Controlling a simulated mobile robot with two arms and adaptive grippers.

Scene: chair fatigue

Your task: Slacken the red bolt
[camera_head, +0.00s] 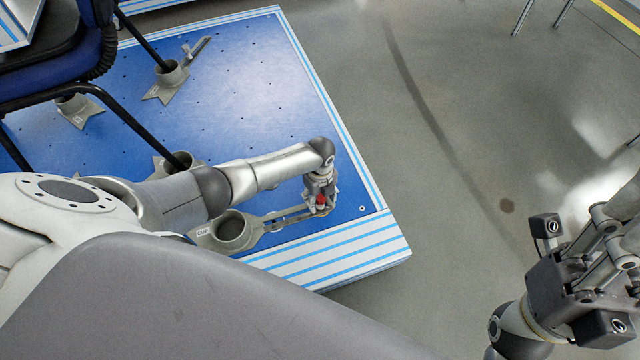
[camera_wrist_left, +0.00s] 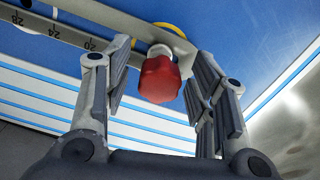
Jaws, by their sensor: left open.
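The red bolt (camera_wrist_left: 160,80) is a red knob at the end of a metal rail (camera_wrist_left: 75,32) with number marks. In the left wrist view it sits between the two open fingers of my left gripper (camera_wrist_left: 160,95), with a gap on each side. In the head view the red bolt (camera_head: 320,201) shows small at the right end of the rail, beside my left gripper (camera_head: 320,192). My right gripper (camera_head: 575,280) is at the lower right, away from the platform; its fingers are not clear.
A blue platform (camera_head: 250,80) with a striped white edge carries several grey cup clamps, one of them (camera_head: 232,230) at the rail's left end. A chair (camera_head: 60,75) with black legs stands on the left. The grey floor (camera_head: 450,100) to the right is mostly clear.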

